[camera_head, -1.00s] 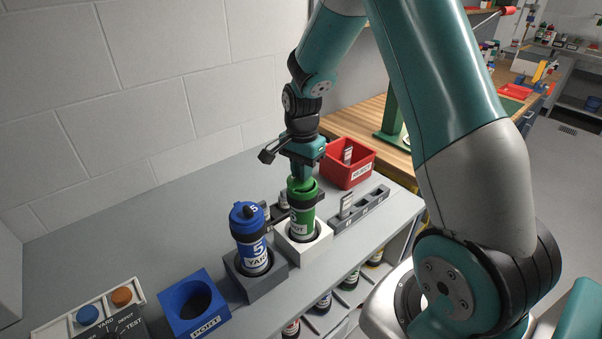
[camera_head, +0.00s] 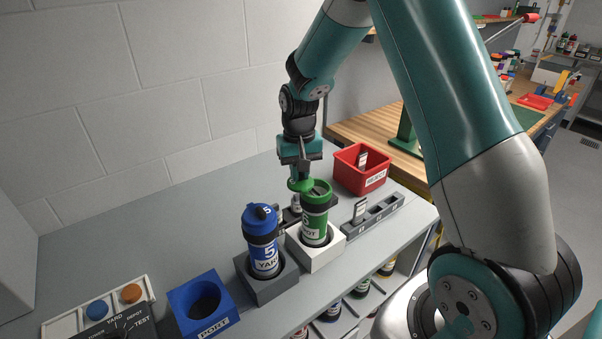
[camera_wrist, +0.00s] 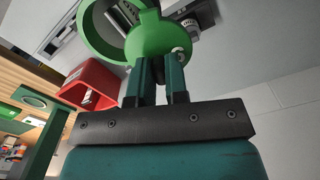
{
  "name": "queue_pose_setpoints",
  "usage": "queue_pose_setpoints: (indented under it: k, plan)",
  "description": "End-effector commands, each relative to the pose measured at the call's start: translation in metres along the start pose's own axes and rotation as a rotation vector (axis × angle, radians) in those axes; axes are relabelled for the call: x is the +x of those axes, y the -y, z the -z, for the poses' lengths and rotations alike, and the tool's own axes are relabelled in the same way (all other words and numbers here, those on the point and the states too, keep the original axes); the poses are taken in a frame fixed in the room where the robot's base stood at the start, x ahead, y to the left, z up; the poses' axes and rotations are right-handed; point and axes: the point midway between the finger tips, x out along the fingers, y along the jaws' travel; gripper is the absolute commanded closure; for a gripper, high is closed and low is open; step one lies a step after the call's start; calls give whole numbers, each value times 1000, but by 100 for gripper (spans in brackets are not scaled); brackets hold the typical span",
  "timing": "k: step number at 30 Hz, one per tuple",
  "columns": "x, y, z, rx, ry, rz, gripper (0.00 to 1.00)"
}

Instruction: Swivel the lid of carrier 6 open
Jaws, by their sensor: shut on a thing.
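The green carrier (camera_head: 314,221) stands upright in a white holder block (camera_head: 327,257); its number cannot be read here. Its green lid (camera_head: 296,185) is swivelled aside to the left, uncovering part of the round green rim (camera_head: 318,188). In the wrist view the lid (camera_wrist: 152,38) is a green disc overlapping the edge of the open ring (camera_wrist: 92,38). My gripper (camera_head: 300,174) points down from above and is shut on the lid; its two fingers (camera_wrist: 160,68) show in the wrist view. The exact grip point is partly hidden by the fingers.
The blue carrier 5 (camera_head: 262,243) stands in a grey block (camera_head: 268,286) close on the left. A blue port block (camera_head: 203,305) and a control panel (camera_head: 110,318) are farther left. A red bin (camera_head: 360,172) and a slotted grey rack (camera_head: 377,214) are right. The back of the bench is clear.

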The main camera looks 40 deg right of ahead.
Motion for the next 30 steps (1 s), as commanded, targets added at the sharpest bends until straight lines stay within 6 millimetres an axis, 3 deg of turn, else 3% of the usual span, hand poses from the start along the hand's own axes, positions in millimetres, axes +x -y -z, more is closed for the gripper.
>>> queue_pose_setpoints:
  k: [30]
  plan:
    - [0, 36, -18, -918, -2, 0, 100]
